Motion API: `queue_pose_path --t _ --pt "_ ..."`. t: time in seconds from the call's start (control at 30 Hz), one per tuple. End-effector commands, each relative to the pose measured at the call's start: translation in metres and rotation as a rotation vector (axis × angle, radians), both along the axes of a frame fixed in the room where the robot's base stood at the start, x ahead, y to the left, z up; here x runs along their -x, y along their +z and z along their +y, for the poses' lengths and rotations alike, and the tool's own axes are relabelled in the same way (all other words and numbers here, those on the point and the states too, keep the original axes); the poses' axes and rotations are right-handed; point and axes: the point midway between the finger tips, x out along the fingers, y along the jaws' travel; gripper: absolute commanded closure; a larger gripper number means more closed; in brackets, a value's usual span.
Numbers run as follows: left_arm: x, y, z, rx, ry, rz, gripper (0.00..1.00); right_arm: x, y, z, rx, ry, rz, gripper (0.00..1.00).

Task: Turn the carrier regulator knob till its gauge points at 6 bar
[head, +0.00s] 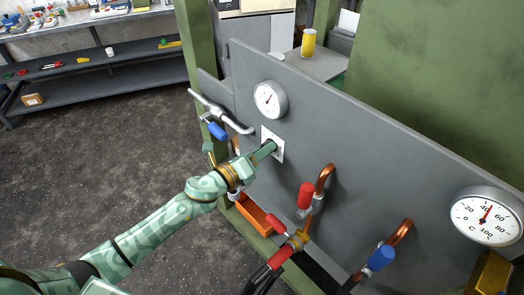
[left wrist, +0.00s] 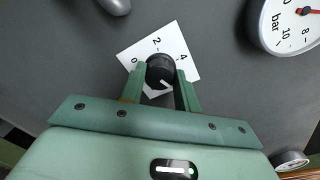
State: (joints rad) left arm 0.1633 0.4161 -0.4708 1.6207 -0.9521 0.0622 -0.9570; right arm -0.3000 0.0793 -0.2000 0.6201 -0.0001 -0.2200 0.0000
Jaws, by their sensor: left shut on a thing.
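The carrier regulator knob (left wrist: 160,70) is black and round, on a white square plate with the numerals 0, 2 and 4 visible in the left wrist view. My left gripper (left wrist: 160,88) has its two green fingers on either side of the knob, shut on it. In the head view, my left gripper (head: 268,149) reaches the white plate (head: 277,136) on the grey panel and hides the knob. The round gauge (head: 269,98) above the plate has a needle too small to read there. In the left wrist view the bar gauge (left wrist: 288,28) is cut off; its red needle's full reading cannot be told.
A silver lever pipe with a blue grip (head: 217,131) is left of the plate. A red-handled valve (head: 305,196), a blue-handled valve (head: 381,258) and a temperature gauge (head: 486,216) are to the right. An orange bin (head: 258,214) sits below.

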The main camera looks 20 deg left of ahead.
Motion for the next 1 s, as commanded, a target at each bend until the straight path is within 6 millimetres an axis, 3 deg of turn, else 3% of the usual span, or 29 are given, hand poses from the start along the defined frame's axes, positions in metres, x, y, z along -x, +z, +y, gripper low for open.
queue_pose_path --t 0.07,0.1,0.17,0.57,0.67,1.0 --pt "0.001 -0.003 0.000 -0.002 0.000 0.005 0.91 0.000 0.000 0.000 0.000 0.000 0.000 0.52" --pt "0.001 -0.003 0.000 -0.002 0.000 0.005 0.63 0.000 0.000 0.000 0.000 0.000 0.000 0.52" --pt "0.001 -0.003 0.000 -0.001 -0.001 0.005 0.47 0.000 0.000 0.000 0.000 0.000 0.000 0.52" --pt "0.009 -0.002 0.004 0.001 -0.001 0.005 0.47 0.000 0.000 0.000 0.000 0.000 0.000 0.52" --pt "0.024 -0.002 0.013 -0.001 -0.001 0.005 0.47 0.000 0.000 0.000 0.000 0.000 0.000 0.52" --pt "0.104 -0.003 0.056 0.000 0.000 0.008 0.47 0.002 -0.012 0.000 0.001 0.000 0.005 0.52"
